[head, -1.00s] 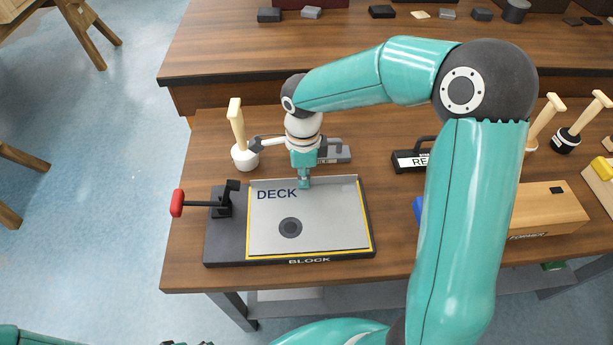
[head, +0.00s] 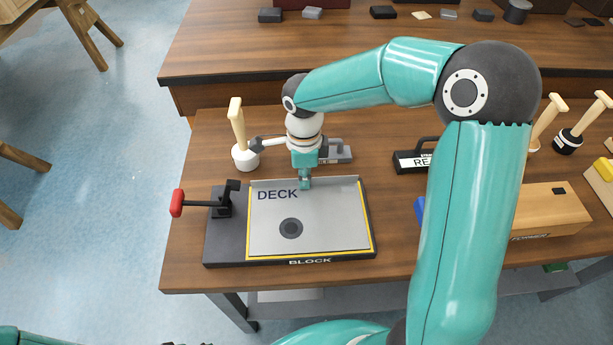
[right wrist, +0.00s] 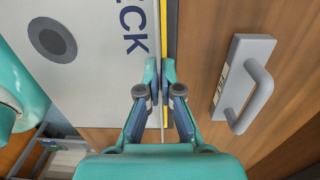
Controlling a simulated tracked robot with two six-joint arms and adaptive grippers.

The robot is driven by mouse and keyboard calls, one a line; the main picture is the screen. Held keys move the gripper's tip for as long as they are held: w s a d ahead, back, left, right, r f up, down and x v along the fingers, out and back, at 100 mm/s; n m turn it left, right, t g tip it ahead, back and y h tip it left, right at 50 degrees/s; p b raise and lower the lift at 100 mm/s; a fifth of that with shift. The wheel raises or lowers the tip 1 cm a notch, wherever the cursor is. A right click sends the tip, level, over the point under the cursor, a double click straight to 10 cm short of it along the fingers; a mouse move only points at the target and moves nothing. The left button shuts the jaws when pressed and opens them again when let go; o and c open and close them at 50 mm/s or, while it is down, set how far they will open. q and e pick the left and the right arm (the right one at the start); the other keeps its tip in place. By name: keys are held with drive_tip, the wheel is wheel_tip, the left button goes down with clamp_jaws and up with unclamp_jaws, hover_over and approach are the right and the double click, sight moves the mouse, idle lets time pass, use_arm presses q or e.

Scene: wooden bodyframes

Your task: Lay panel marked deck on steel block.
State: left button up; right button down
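The light grey panel marked DECK (head: 330,220) lies flat on the dark steel block (head: 225,250), inside its yellow outline. It has a dark round spot and a thin raised lip along its back edge. My right gripper (head: 304,184) is at that back edge, pointing down. In the right wrist view the two fingertips (right wrist: 160,78) stand close together on either side of the lip and appear shut on it. The panel (right wrist: 95,80) fills the upper left there. My left gripper is not clearly visible; only part of my left arm shows at the bottom left.
A red-handled clamp (head: 222,200) stands at the block's left end. A wooden-handled tool (head: 240,140) and a grey handled block (head: 337,152) stand behind. A dark handled block (head: 415,160) and a wooden former (head: 550,210) lie to the right.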

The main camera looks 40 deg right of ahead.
drive_tip(key=shift+f+b, duration=0.1)
drive_tip(key=shift+b, duration=0.2)
idle(0.6)
drive_tip(key=c, duration=0.7)
unclamp_jaws()
drive_tip(key=shift+r+p, duration=2.3)
drive_tip(key=shift+r, duration=1.25)
drive_tip(key=shift+w, duration=0.1)
